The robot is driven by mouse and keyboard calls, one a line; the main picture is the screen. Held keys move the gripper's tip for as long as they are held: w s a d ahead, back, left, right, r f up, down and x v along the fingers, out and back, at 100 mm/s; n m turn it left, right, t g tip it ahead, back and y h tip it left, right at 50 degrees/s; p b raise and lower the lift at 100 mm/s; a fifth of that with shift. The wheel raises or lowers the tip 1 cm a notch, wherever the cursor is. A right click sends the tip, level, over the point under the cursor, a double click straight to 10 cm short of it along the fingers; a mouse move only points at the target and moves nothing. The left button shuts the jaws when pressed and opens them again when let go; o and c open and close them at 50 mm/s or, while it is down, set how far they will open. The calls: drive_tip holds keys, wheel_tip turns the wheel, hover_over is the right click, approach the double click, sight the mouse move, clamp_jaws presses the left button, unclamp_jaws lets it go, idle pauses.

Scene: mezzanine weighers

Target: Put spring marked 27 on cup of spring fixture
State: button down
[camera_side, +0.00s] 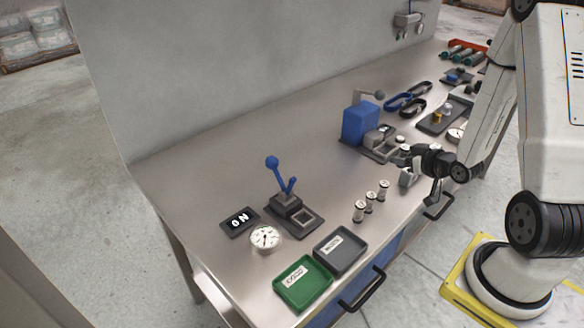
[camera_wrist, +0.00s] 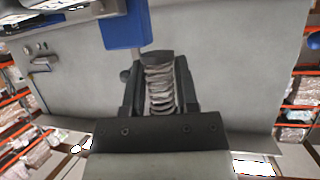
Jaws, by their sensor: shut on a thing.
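My gripper (camera_side: 407,172) is on the right of the bench, in front of the blue fixture block. In the wrist view my gripper (camera_wrist: 160,70) is shut on a coil spring (camera_wrist: 160,92), which lies between its two dark fingers. No number on this spring can be read. The blue block (camera_side: 360,124) has a grey lever on top and a grey base (camera_side: 381,150) in front; it also shows in the wrist view (camera_wrist: 124,28). I cannot tell for sure whether it is the spring fixture, and no cup is clear. The held spring is apart from the block.
Several small springs (camera_side: 370,203) stand in a row left of my gripper. A blue-knobbed lever device (camera_side: 287,206), a dial (camera_side: 265,238), a green tray (camera_side: 303,296) and a grey tray (camera_side: 341,269) stand further left. A parts tray (camera_side: 437,124) lies behind right.

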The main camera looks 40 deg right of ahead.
drive_tip(key=shift+w, duration=0.1)
drive_tip(key=w+a+r, duration=0.2)
drive_tip(key=w+a, duration=0.1)
drive_tip(key=a, duration=0.4)
drive_tip(key=w+a+r+n+y, duration=0.1)
drive_tip(key=w+a+r, duration=0.2)
drive_tip(key=a, duration=0.4)
drive_tip(key=w+a+r+n+y, duration=0.1)
drive_tip(key=w+a+r, duration=0.1)
drive_tip(key=w+a, duration=0.3)
drive_tip(key=shift+w+a+r, duration=0.15)
drive_tip(key=shift+a+r, duration=0.05)
drive_tip(key=shift+a, duration=0.7)
